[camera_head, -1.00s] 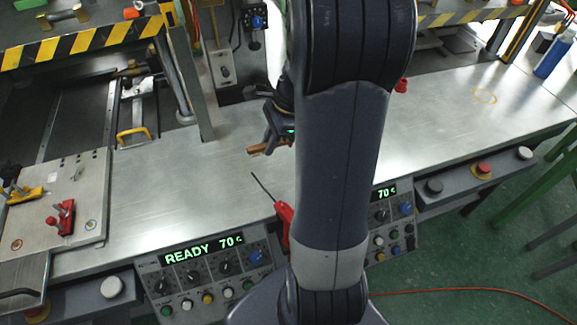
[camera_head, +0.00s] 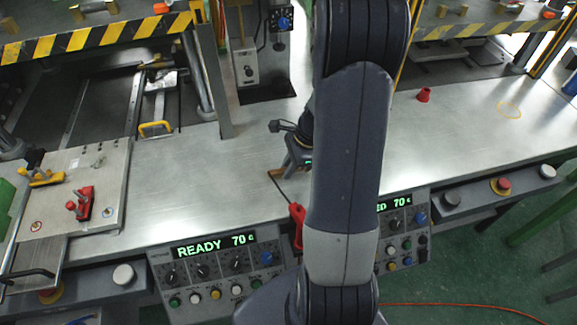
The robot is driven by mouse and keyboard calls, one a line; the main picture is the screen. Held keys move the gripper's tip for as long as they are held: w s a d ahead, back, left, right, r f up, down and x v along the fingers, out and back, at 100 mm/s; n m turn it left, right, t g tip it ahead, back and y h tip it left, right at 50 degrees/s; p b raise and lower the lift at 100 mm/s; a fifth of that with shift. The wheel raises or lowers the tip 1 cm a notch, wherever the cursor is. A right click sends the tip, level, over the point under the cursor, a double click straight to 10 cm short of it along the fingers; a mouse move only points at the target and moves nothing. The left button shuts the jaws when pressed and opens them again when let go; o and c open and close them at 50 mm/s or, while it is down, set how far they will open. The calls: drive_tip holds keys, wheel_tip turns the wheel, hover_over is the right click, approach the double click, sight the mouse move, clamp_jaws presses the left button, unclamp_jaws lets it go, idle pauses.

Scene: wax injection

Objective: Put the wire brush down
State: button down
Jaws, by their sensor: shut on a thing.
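The wire brush (camera_head: 276,173) shows only as a short piece of brown wood at the left of my arm. My gripper (camera_head: 293,165) is shut on it, low over the metal bench top (camera_head: 200,185). My arm link hides the rest of the brush and most of the gripper. I cannot tell whether the brush touches the bench. In the picture the brush overlaps the tip end of a red-handled screwdriver (camera_head: 297,225), lying near the bench's front edge.
A plate with red and yellow clamps (camera_head: 75,190) lies at the left. Control panels (camera_head: 215,270) line the front edge. The bench is clear left of the gripper and at the right.

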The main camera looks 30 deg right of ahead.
drive_tip(key=shift+f, duration=0.2)
drive_tip(key=c, duration=1.4)
unclamp_jaws()
drive_tip(key=shift+r, duration=0.2)
drive_tip(key=v, duration=1.2)
